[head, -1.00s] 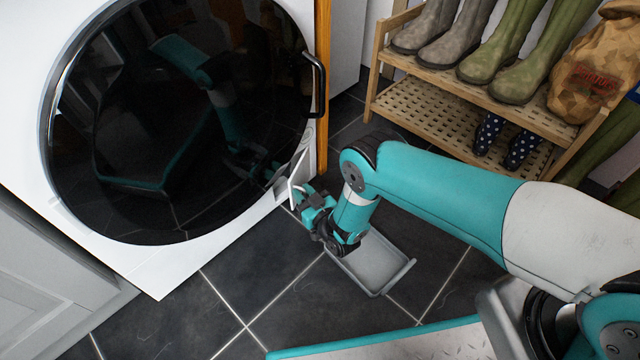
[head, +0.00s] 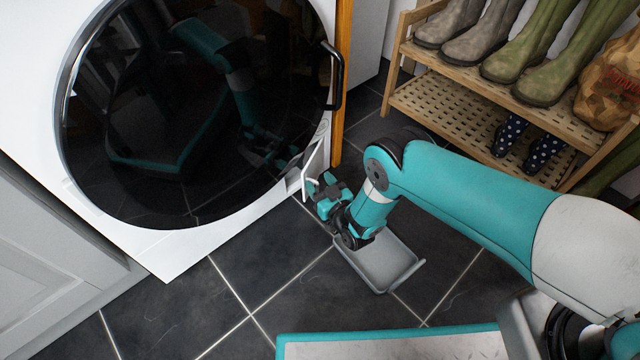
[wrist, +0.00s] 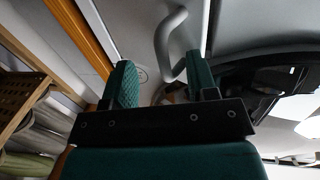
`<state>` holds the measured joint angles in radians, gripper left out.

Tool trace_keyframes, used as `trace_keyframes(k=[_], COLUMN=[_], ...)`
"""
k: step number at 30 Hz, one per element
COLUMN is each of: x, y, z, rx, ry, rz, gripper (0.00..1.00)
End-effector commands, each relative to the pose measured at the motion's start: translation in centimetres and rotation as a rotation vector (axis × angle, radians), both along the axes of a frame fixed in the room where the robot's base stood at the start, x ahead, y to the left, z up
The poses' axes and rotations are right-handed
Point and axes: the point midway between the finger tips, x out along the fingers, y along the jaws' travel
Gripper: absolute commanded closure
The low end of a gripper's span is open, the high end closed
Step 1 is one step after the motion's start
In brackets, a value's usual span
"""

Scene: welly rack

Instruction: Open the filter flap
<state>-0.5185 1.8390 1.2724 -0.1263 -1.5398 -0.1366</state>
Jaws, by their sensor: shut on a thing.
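The filter flap (head: 305,178) is a small white panel low at the right corner of the white machine's front. It stands out from the front at an angle, partly open. My gripper (head: 318,188) is at the flap, low above the floor, and is shut on it. The gripper hides most of where they touch. In the wrist view the two fingers of my gripper (wrist: 163,85) show, with the machine front beyond them. The held part of the flap is hard to make out there.
The machine's round dark door (head: 200,110) is shut, with a black handle (head: 335,75) above the flap. A grey tray (head: 382,262) lies on the tiles below my gripper. A wooden boot rack (head: 450,105) stands at the right. Tiles at front left are clear.

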Motion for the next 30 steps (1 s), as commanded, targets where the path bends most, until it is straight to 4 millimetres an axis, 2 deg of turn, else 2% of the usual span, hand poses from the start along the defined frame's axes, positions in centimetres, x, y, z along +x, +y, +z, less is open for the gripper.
trace_keyframes(k=[1,8,11,14,30], x=[0.5,0.5,0.5,0.6,0.2], y=[-0.4,-0.4,-0.4,-0.4,0.0], z=[0.2,0.3,0.9,2.6,16.0], rx=[0.000,0.000,0.000,0.002,0.003], ry=[-0.007,-0.007,-0.008,-0.012,-0.005], rz=[-0.010,-0.011,-0.011,-0.011,-0.002], gripper=[0.66,0.66,0.66,0.66,0.66])
